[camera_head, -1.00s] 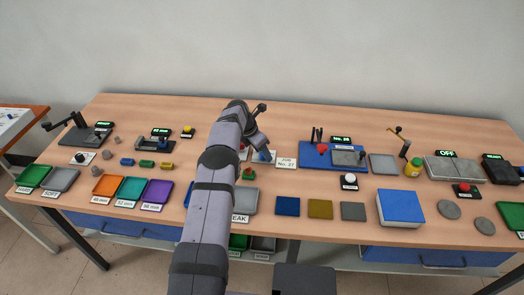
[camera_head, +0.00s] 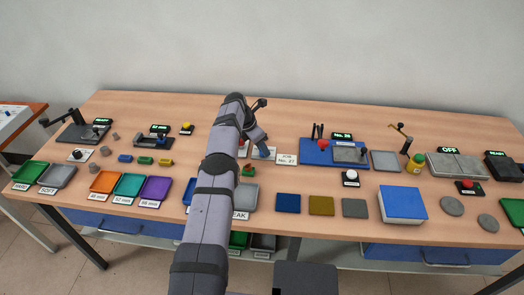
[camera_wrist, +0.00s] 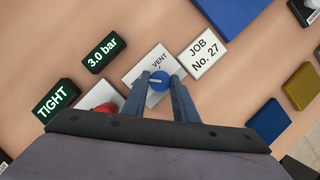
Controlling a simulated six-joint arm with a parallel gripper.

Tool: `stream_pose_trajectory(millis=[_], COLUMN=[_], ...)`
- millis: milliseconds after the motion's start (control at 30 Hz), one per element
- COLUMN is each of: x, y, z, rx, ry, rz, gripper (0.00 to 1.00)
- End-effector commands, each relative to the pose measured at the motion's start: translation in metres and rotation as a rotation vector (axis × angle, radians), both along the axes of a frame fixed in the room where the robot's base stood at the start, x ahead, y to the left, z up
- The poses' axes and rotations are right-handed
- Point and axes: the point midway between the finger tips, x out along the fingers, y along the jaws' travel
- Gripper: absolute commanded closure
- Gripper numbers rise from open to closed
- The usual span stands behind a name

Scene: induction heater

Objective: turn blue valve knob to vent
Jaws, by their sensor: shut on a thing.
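The blue valve knob (camera_wrist: 158,80) sits on a white plate (camera_wrist: 148,60) with the word VENT printed on it. The knob carries a pale pointer line. My gripper (camera_wrist: 158,88) is shut on the knob, one finger on each side, in the wrist view. In the head view my gripper (camera_head: 262,150) is at the white plate, and my arm hides most of the knob there. Part of the plate's lettering is hidden behind my fingers.
A display reading 3.0 bar (camera_wrist: 101,53) and one reading TIGHT (camera_wrist: 54,100) stand left of the plate. A red part (camera_wrist: 104,108) is partly hidden by my gripper. A JOB No. 27 card (camera_wrist: 203,49) lies close on the right.

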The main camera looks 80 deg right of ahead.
Motion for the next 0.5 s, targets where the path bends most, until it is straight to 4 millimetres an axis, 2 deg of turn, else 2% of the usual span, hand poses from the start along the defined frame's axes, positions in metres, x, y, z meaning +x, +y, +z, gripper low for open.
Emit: stream_pose_trajectory(millis=[467,500], x=[0.0004,0.0004], y=[0.0001,0.0001], z=[0.0014,0.0014], rx=[-0.005,-0.005], ry=[-0.001,-0.001], rz=[-0.029,-0.029], gripper=[0.96,0.65])
